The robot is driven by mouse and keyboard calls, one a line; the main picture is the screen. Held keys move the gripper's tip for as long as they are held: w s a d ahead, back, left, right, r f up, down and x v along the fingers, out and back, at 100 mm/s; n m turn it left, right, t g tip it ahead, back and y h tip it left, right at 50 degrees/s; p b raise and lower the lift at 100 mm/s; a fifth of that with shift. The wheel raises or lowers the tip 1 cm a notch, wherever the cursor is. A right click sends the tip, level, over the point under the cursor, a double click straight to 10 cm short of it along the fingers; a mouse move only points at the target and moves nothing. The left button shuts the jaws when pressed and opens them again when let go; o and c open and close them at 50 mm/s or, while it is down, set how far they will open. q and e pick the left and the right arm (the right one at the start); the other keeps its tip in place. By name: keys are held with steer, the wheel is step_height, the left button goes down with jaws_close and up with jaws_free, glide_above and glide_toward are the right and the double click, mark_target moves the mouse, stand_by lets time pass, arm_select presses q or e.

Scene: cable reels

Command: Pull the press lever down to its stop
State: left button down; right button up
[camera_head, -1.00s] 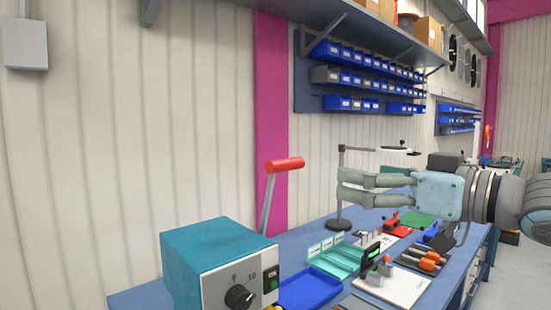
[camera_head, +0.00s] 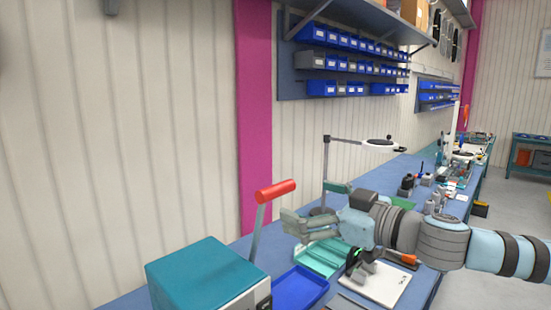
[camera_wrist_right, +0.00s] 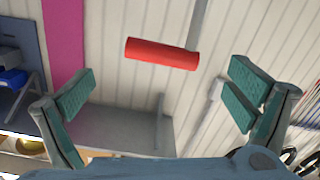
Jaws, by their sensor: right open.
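The press lever (camera_head: 257,222) is a grey rod with a red cylindrical handle (camera_head: 276,190). It rises, leaning a little right, from behind the teal press box (camera_head: 207,275). The red handle also shows in the right wrist view (camera_wrist_right: 162,53), ahead of and between the spread fingers. My right gripper (camera_head: 290,226) is open and empty, to the right of the lever and a little below the handle in the head view. In the right wrist view its two fingers (camera_wrist_right: 157,98) stand wide apart, not touching the handle. My left gripper is not in view.
A blue tray (camera_head: 299,289) and a teal rack (camera_head: 318,258) sit on the blue bench beside the press. A lamp (camera_head: 326,165) stands behind my right gripper. Blue bins (camera_head: 345,64) hang on the wall above. The space above the press is clear.

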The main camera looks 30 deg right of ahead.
mark_target(280, 187)
steer(key=w+a+m+p, duration=0.1)
steer(key=w, duration=0.1)
steer(key=w+a+p, duration=0.1)
steer(key=w+p, duration=0.1)
steer(key=w, duration=0.1)
steer(key=w+a+r+m+p, duration=0.1)
steer(key=w, duration=0.1)
steer(key=shift+w+a+r+m+t+p, duration=0.1)
steer(key=shift+w+a+m+t+p, duration=0.2)
steer(key=shift+w+p, duration=0.1)
steer(key=shift+s+d, duration=0.2)
steer(key=shift+d, duration=0.15)
steer(key=shift+c, duration=0.2)
steer(key=c, duration=1.6)
arm_select(q)
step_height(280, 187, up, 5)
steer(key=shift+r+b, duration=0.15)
steer(key=shift+b, duration=0.15)
arm_select(e)
steer(key=shift+c, duration=0.2)
